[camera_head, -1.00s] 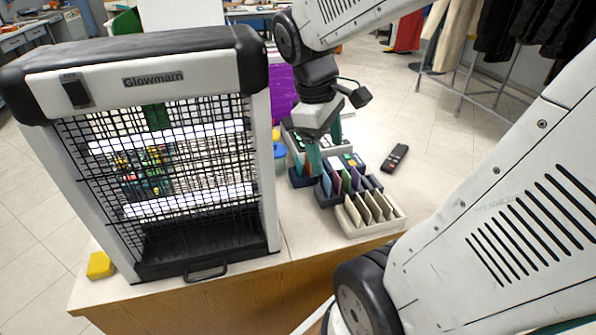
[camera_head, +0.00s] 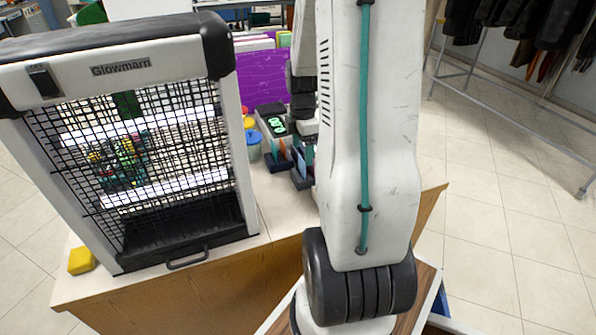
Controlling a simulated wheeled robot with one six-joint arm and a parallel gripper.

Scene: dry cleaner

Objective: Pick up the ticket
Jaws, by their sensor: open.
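No ticket can be singled out; upright coloured cards (camera_head: 299,160) stand in small dark holders (camera_head: 302,182) on the counter, and some may be tickets. My gripper (camera_head: 290,146) is at these holders, mostly hidden behind my own upright arm link. What looks like a teal finger shows at the left of the link, among the cards. The gripper is open; I cannot see anything held in it. The right part of the holders is hidden behind my arm.
A caged Glowmarn unit (camera_head: 150,160) fills the counter's left side. A yellow block (camera_head: 81,261) lies beside it. A blue tub (camera_head: 253,143) and a device with a green display (camera_head: 276,125) stand near the holders. The counter (camera_head: 285,212) is bare in front.

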